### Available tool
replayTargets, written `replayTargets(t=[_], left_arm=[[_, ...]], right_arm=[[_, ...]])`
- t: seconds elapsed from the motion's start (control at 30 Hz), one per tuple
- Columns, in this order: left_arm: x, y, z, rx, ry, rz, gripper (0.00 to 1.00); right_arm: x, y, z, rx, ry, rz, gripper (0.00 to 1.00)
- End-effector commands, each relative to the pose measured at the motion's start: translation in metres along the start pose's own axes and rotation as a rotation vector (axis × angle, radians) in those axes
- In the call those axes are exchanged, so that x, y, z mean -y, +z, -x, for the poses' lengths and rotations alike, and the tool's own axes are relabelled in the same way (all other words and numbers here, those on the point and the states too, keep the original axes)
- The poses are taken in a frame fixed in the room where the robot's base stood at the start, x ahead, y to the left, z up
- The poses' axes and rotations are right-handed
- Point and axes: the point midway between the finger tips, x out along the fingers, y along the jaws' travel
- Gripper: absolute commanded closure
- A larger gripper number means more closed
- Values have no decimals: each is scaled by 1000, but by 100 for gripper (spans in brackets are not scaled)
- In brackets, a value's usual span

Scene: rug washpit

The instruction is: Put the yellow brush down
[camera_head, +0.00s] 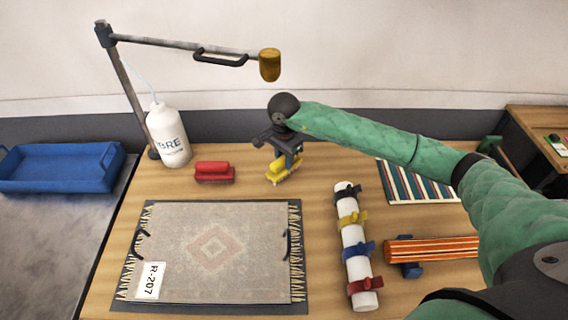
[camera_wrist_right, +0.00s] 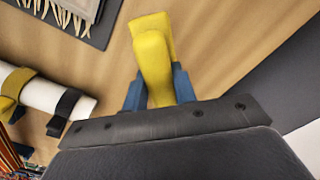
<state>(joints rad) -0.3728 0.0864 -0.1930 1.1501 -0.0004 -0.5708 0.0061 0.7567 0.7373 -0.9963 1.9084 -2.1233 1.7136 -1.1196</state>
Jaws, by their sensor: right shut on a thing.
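The yellow brush (camera_head: 279,173) is under my right gripper (camera_head: 285,157) in the head view, over the back middle of the wooden table (camera_head: 250,188). My right gripper is shut on the brush. In the right wrist view the yellow brush (camera_wrist_right: 153,58) shows between the blue fingers of my right gripper (camera_wrist_right: 157,88). I cannot tell whether the brush's underside touches the table. My left gripper is not in view.
A red brush (camera_head: 214,172) and a white bottle (camera_head: 168,135) stand to the left. A rug (camera_head: 215,250) on a dark mat lies in front. A white roll (camera_head: 352,235) with coloured straps and a striped roll (camera_head: 432,249) are to the right. Bare table surrounds the yellow brush.

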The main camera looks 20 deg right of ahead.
Motion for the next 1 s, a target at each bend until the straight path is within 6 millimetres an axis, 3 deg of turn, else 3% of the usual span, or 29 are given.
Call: replayTargets(t=[0.1, 0.3, 0.7, 0.73, 0.8, 1.0], left_arm=[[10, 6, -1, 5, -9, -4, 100], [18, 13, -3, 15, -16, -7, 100], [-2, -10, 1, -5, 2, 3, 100], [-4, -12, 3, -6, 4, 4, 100], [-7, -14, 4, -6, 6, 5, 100], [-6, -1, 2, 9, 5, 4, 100]], right_arm=[[-1, 0, -17, 1, 2, -1, 100], [0, 0, -23, -1, -1, 0, 100], [0, 0, -26, -1, 0, 0, 100], [0, 0, -25, 0, 0, 0, 67], [0, 0, -25, 0, 0, 0, 53], [0, 0, -25, 0, 0, 0, 51]])
